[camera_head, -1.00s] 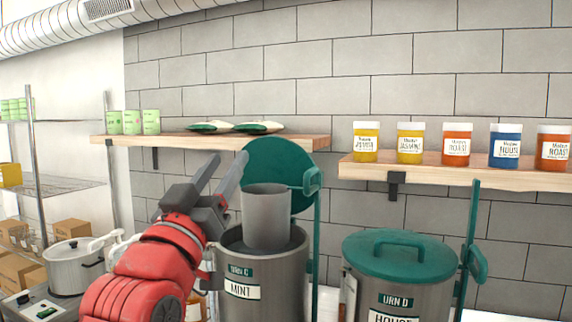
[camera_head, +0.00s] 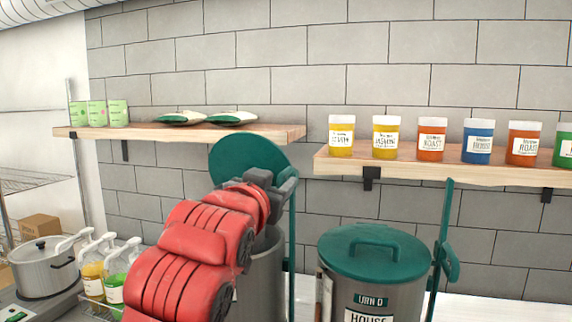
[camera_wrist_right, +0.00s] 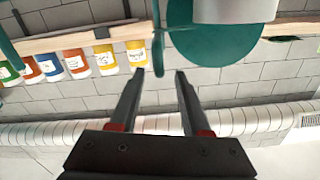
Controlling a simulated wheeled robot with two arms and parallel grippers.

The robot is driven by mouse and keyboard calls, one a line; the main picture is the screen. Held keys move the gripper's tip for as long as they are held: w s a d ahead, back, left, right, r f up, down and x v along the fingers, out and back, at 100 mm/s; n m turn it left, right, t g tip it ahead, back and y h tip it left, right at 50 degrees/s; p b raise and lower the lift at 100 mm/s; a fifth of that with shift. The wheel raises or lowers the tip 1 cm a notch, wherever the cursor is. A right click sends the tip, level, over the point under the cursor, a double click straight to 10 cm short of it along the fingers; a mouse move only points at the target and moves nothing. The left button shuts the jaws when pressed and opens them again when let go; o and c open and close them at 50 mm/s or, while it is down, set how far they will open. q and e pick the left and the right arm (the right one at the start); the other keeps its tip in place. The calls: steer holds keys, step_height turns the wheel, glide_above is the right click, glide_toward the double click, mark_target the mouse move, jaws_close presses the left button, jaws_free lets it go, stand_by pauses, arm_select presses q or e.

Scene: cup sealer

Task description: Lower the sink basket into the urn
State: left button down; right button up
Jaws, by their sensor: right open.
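The urn labelled Urn C in the earlier head view (camera_head: 268,285) stands at the centre, its green lid (camera_head: 238,152) raised behind it. My right arm covers much of its opening and label. I cannot tell how deep the basket sits. My left gripper is out of view.
Urn D (camera_head: 372,295) stands to the right with its green lid (camera_head: 375,252) closed. A wall shelf (camera_head: 450,168) with several jars is above it; another shelf (camera_head: 180,133) holds cans and bags.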

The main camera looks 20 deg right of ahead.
steer(key=p+x, duration=0.2)
steer(key=x, duration=0.4)
steer(key=shift+w+d, duration=0.15)
steer(key=shift+d, duration=0.05)
steer(key=shift+c, duration=0.3)
jaws_close()
stand_by(0.9)
